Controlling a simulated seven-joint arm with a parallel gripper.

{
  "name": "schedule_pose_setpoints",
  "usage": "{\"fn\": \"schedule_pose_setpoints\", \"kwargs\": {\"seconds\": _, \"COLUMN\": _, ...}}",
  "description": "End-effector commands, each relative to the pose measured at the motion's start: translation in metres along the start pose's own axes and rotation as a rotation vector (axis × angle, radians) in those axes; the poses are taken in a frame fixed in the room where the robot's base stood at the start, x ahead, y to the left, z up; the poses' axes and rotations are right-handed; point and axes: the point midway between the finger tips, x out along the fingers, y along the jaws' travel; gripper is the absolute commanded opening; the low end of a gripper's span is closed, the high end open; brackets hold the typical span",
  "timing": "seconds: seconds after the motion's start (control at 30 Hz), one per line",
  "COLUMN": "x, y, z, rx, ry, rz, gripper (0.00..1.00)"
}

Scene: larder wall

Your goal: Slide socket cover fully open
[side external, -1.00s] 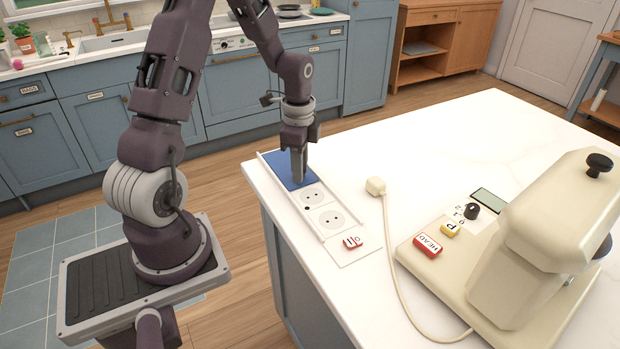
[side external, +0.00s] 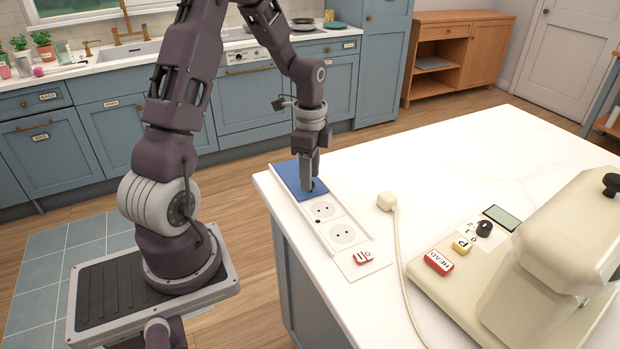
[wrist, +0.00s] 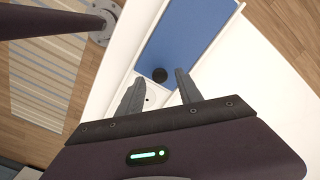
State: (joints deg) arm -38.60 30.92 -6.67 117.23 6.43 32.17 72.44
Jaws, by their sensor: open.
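The socket panel (side external: 347,255) is a white strip along the counter's left edge. Its blue cover (side external: 287,176) lies at the far end. Two round sockets (side external: 342,233) nearer the camera are uncovered. A black knob (wrist: 160,75) sits at the cover's near edge; in the side view it shows beside my fingers (side external: 313,186). My gripper (side external: 309,183) points down over that edge. In the wrist view its fingers (wrist: 159,76) are apart, one on each side of the knob, with visible gaps. I cannot tell their exact height above the panel.
A cream plug (side external: 387,201) lies on the counter, its cord running to a cream mixer (side external: 545,240) on the right. A red-and-white block (side external: 363,257) lies at the panel's near end. The counter behind (side external: 450,140) is clear.

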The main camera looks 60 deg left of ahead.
Motion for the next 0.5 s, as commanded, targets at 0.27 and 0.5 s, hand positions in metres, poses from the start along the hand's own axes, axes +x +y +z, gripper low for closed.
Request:
{"fn": "schedule_pose_setpoints", "kwargs": {"seconds": 0.27, "x": -0.050, "y": -0.001, "z": 0.000, "rx": -0.001, "ry": 0.001, "rz": -0.004, "gripper": 0.43}}
{"fn": "schedule_pose_setpoints", "kwargs": {"seconds": 0.5, "x": -0.054, "y": 0.000, "z": 0.000, "rx": 0.000, "ry": 0.000, "rz": -0.001, "gripper": 0.43}}
